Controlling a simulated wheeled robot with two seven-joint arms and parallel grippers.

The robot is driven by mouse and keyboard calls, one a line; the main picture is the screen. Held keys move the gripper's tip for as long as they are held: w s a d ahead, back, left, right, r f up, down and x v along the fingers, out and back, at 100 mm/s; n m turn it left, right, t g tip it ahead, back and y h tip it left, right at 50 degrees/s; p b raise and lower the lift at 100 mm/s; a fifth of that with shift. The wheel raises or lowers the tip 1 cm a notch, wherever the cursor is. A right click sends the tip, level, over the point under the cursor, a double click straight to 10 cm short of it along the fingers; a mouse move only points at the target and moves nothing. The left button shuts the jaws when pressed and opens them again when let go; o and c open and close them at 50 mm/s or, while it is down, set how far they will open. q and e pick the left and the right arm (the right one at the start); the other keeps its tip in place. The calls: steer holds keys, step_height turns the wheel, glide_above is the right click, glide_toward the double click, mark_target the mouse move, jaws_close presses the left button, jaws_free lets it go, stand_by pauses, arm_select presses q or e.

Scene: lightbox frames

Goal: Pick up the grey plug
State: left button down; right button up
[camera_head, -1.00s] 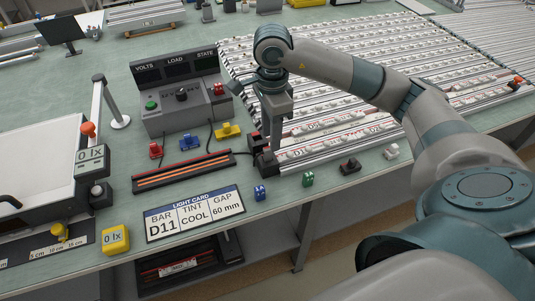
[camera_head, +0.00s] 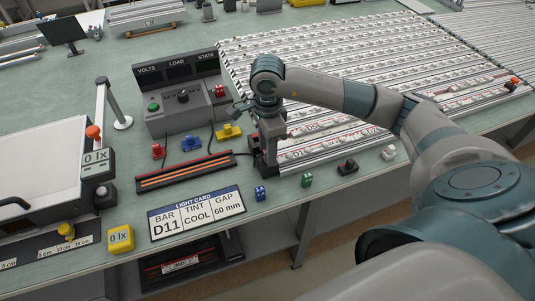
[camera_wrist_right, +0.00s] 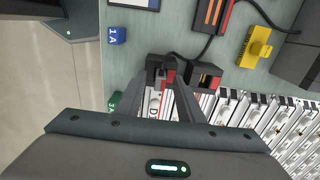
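A small dark grey block with a red face, which looks like the grey plug (camera_wrist_right: 160,66), lies just beyond my right fingertips in the right wrist view. A cable seems to run from it. My right gripper (camera_wrist_right: 165,90) points down at it, its two fingers apart. I cannot tell whether they touch its sides. In the head view my right gripper (camera_head: 265,170) is low over the table, by the end of the labelled bars, and largely hides the plug. A similar black-and-red block (camera_wrist_right: 206,76) sits to its right in the wrist view. My left gripper is not in view.
A light card (camera_head: 197,212) lies near the front edge. Blue (camera_head: 260,193), green (camera_head: 307,181) and black (camera_head: 348,167) small blocks line that edge.

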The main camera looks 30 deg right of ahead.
jaws_close()
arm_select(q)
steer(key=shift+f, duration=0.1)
arm_select(e)
steer(key=shift+r, duration=0.15)
